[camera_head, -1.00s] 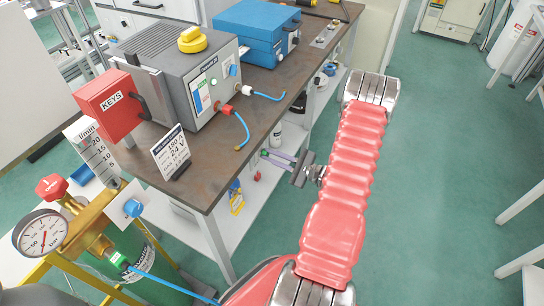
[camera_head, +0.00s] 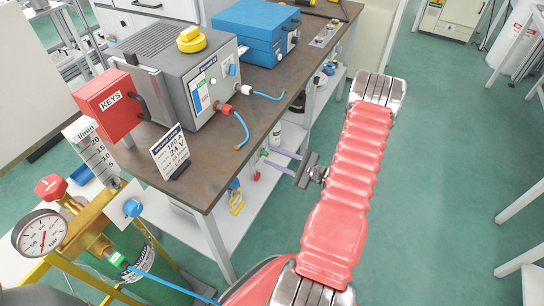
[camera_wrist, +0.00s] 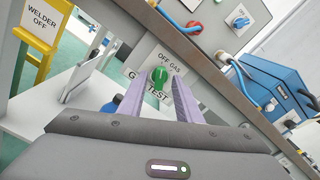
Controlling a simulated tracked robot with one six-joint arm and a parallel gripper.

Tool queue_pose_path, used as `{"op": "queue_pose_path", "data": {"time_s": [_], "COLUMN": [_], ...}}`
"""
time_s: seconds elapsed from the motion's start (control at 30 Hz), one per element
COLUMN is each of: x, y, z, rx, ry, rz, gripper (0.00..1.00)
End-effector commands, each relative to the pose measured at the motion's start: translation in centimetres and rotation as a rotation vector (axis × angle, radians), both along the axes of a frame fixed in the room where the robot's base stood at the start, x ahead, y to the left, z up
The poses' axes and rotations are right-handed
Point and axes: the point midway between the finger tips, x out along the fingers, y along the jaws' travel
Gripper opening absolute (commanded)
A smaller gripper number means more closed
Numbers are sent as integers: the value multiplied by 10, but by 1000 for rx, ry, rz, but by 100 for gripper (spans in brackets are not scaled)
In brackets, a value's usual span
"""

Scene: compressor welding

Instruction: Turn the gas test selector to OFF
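The gas test selector is a green knob (camera_wrist: 160,76) on a pale plate (camera_wrist: 172,58) marked OFF, GAS and TEST. In the wrist view it shows between the ends of my two purple fingers. My gripper (camera_wrist: 160,90) is open, with a gap on each side of the knob; I cannot tell whether either finger touches it. The knob's exact setting is too small to read. In the head view, my gripper (camera_head: 272,151) reaches left below the bench edge toward the small green knob (camera_head: 264,152).
The brown bench (camera_head: 255,120) overhangs the lower shelf (camera_head: 238,222). A yellow holder with a WELDER OFF card (camera_wrist: 38,30) is at the left of the wrist view. A gas cylinder (camera_head: 150,265) with a gauge (camera_head: 40,233) stands at lower left.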

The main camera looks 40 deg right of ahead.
Motion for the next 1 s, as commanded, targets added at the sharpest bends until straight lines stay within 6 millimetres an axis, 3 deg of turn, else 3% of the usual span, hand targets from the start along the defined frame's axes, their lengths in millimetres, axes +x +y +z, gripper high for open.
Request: {"op": "queue_pose_path", "data": {"time_s": [0.7,1.0], "x": [-98,-116], "y": [-36,-41], "z": [-1,-1], "rx": [-1,0], "ry": [0,1], "rz": [-4,-1], "gripper": [31,31]}}
